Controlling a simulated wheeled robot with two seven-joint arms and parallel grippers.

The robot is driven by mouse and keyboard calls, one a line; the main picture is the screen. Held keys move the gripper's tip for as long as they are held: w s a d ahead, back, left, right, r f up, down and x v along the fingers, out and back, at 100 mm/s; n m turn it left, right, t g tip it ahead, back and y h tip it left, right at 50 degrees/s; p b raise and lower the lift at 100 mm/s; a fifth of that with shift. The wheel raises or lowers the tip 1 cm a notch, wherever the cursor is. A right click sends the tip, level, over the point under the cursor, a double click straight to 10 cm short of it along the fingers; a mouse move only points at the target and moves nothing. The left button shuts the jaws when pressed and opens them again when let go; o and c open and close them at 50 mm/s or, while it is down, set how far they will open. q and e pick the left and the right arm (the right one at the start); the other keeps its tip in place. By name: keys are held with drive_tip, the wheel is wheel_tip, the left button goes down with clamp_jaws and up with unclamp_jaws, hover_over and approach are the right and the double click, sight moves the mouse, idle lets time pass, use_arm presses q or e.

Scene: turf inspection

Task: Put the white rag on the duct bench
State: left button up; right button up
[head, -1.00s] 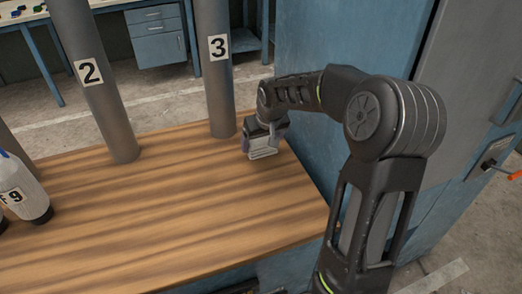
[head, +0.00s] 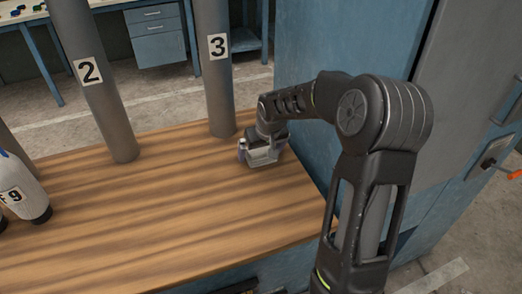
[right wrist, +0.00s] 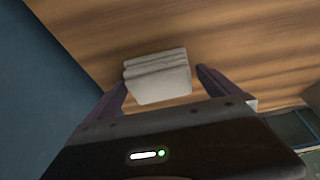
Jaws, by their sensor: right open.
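The white rag (right wrist: 158,78) is a folded, pale, block-like bundle in the right wrist view, over the wooden top of the duct bench (head: 150,215). Whether the rag's underside touches the wood is unclear. My left gripper is out of view.
Upright grey ducts marked 2 (head: 105,105) and 3 (head: 217,75) stand at the bench's back. A blue cabinet (head: 310,45) closes off the right side. The bench's middle and front are clear.

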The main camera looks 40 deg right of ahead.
drive_tip(key=shift+r, duration=0.5)
drive_tip(key=v, duration=1.1)
drive_tip(key=shift+s+r, duration=0.1)
